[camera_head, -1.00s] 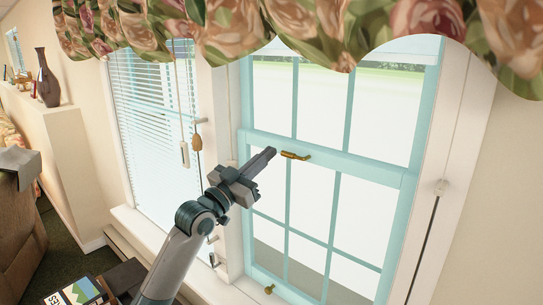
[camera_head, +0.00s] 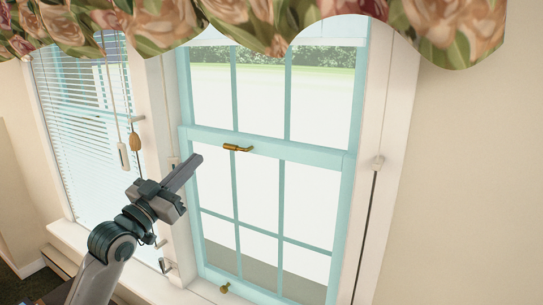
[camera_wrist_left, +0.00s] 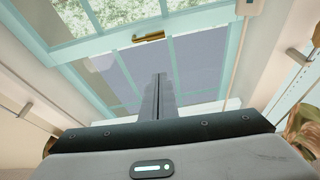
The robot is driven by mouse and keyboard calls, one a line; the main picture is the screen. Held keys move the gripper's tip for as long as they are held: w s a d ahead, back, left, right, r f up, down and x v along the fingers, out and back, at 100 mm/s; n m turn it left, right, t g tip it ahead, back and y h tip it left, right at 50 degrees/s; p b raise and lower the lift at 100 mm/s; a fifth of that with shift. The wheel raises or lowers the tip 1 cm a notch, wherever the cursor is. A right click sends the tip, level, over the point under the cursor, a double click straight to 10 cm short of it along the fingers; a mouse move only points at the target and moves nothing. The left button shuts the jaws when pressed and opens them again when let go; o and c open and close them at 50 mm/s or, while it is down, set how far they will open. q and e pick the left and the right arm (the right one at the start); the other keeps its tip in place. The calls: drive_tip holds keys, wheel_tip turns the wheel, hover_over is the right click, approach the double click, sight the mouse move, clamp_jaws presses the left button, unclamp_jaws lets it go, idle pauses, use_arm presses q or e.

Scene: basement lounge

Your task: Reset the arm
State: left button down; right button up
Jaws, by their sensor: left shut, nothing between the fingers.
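My left gripper (camera_head: 190,172) is shut and empty. In the head view it points up and to the right, in front of the light-blue window (camera_head: 265,158), below and left of the brass latch (camera_head: 237,148) on the middle rail. In the left wrist view the closed fingers of my left gripper (camera_wrist_left: 159,97) point toward the window, and the latch (camera_wrist_left: 149,37) shows above the fingertips. The fingers appear apart from the latch. My right gripper is not in view.
A second window with white blinds (camera_head: 80,120) is at the left, with hanging cords and a wooden pull (camera_head: 135,142). A floral valance (camera_head: 250,22) hangs across the top. A white sill (camera_head: 145,278) runs below. Bare wall (camera_head: 470,180) fills the right.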

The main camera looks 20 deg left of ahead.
use_arm(q)
drive_tip(key=s+d+f+g, duration=0.2)
drive_tip(key=d+f+g, duration=0.15)
drive_tip(key=f, duration=0.75)
drive_tip(key=s+d+f+g, duration=0.2)
drive_tip(key=s+d+f, duration=0.15)
drive_tip(key=f, duration=0.75)
drive_tip(key=s+d+f+g, duration=0.25)
drive_tip(key=d+f, duration=0.25)
drive_tip(key=f, duration=0.5)
drive_tip(key=s+d+f+g+y, duration=0.1)
drive_tip(key=s+d+f+g, duration=0.4)
drive_tip(key=s+f, duration=0.6)
drive_tip(key=s+d+f+g+y, duration=0.1)
drive_tip(key=s+d+f+g, duration=0.6)
drive_tip(key=s, duration=0.8)
wheel_tip(320, 180, down, 31)
drive_tip(key=s+a+b, duration=0.1)
drive_tip(key=s, duration=0.1)
drive_tip(key=s+a+f, duration=0.3)
drive_tip(key=s+f, duration=1.4)
drive_tip(key=shift+s+a+f+g+b, duration=0.15)
drive_tip(key=shift+a+f+g+b, duration=0.1)
drive_tip(key=shift+g+b, duration=0.15)
